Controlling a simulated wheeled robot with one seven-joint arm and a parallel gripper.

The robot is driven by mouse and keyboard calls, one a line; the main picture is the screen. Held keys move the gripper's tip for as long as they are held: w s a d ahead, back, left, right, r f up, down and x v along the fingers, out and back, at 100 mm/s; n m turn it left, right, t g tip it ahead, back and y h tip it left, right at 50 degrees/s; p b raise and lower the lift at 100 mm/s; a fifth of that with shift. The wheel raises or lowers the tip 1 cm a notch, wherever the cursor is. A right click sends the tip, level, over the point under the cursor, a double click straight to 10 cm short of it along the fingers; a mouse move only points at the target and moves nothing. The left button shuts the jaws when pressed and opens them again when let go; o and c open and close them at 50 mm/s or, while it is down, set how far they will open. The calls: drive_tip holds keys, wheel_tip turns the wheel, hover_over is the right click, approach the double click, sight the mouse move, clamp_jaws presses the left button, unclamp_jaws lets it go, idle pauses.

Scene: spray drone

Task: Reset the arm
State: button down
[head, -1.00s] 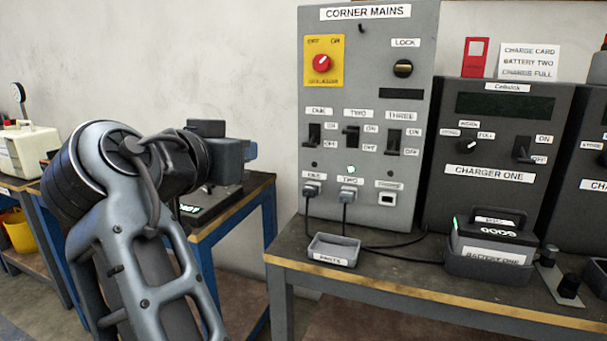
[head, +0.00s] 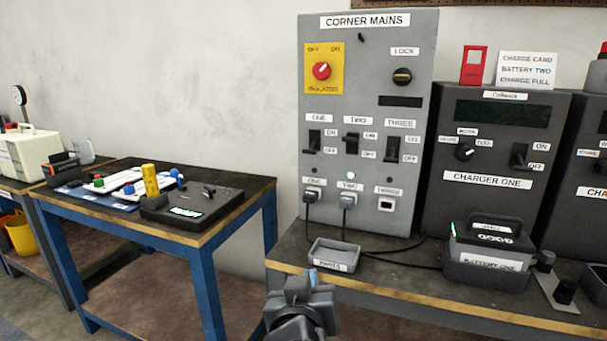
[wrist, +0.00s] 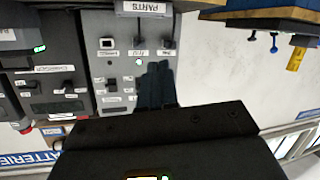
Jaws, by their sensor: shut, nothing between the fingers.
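My gripper (head: 312,279) is low in the middle of the head view, in front of the bench edge and just below the parts tray. It is shut and holds nothing. In the wrist view, which is upside down, its dark shut fingers (wrist: 156,86) show against the grey mains panel (wrist: 128,22). Most of my arm is below the head view's edge.
The corner mains panel (head: 365,30) stands on the right bench, with charger one (head: 500,145), battery one (head: 490,240) and the parts tray (head: 333,255). A blue-legged table (head: 262,190) at left holds a dark device (head: 195,207). Floor shows between the benches.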

drive_tip(key=s+d+f+n+y+p, duration=0.1)
drive_tip(key=s+d+f, duration=0.35)
drive_tip(key=s, duration=0.25)
drive_tip(key=s+d+f+n+g+y+p, duration=0.1)
drive_tip(key=s+d+f, duration=0.35)
drive_tip(key=s, duration=0.25)
drive_tip(key=s+d+f+y+p, duration=0.1)
drive_tip(key=s+d+f, duration=0.2)
drive_tip(key=s+d, duration=0.3)
drive_tip(key=s+d+r+m, duration=0.1)
drive_tip(key=s+r, duration=0.3)
drive_tip(key=s, duration=0.4)
drive_tip(key=s+d+r+m+p, duration=0.1)
drive_tip(key=s+r, duration=0.3)
drive_tip(key=s, duration=0.4)
drive_tip(key=s+d+r+m+p, duration=0.1)
drive_tip(key=s+d+r, duration=0.2)
drive_tip(key=s, duration=0.6)
drive_tip(key=shift+d+r+t+h, duration=0.25)
drive_tip(key=shift+r+t+h, duration=0.05)
drive_tip(key=shift+r+h, duration=0.1)
